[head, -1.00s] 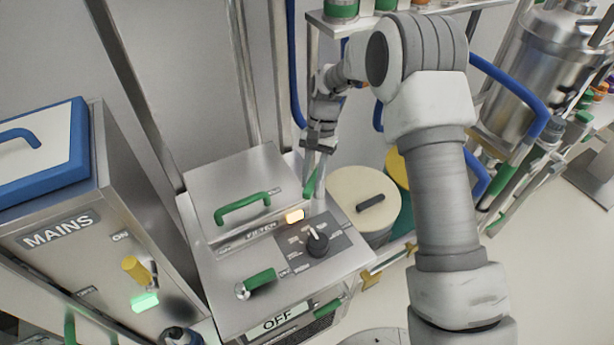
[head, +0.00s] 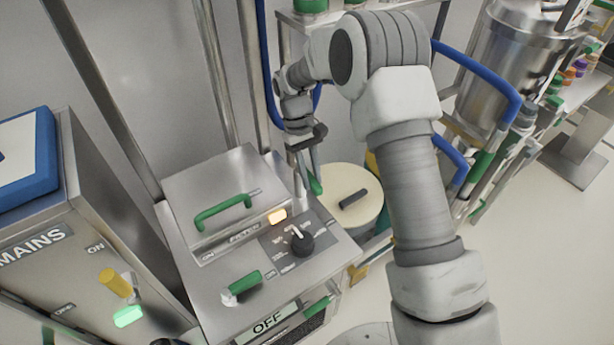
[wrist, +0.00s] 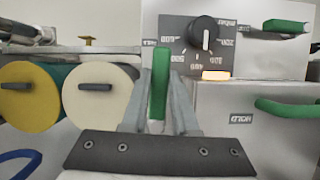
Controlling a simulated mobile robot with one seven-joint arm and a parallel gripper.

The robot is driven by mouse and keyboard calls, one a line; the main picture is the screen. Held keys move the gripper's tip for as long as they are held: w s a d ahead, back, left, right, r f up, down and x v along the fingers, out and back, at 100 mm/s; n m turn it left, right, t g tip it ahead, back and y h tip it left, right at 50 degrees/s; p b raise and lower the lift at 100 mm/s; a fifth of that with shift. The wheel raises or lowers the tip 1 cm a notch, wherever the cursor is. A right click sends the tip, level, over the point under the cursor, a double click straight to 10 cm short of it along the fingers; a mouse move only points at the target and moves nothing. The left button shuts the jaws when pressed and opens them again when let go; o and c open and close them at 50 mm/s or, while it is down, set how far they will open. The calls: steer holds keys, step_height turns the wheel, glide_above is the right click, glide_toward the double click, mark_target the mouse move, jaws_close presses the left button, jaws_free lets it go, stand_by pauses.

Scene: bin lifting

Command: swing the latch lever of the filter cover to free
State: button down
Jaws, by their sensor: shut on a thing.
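The filter cover (head: 185,185) is a closed metal lid with a green handle (head: 222,207), on top of a steel cabinet. My gripper (head: 308,180) is at the right side of the cover, pointing down. It is shut on the green latch lever (head: 316,185). In the wrist view the green lever (wrist: 160,80) stands upright between the two fingers (wrist: 158,110). The lever's joint with the cabinet is hidden or too small to make out. An amber lamp (head: 278,216) glows on the cover's front right corner.
A black dial (head: 302,243) and a green-gripped handle (head: 243,285) stand on the cabinet top. The MAINS box (head: 95,215) is at left. Lidded drums (head: 352,195) stand close on the right of my gripper, with blue pipes (head: 490,75) behind. Floor is free at right.

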steer(key=shift+w+d+r+n, duration=0.1)
steer(key=shift+w+d+n, duration=0.15)
steer(key=shift+n, duration=0.15)
steer(key=c, duration=0.7)
jaws_free()
steer(key=v, duration=1.7)
steer(key=shift+s+a+r, duration=0.2)
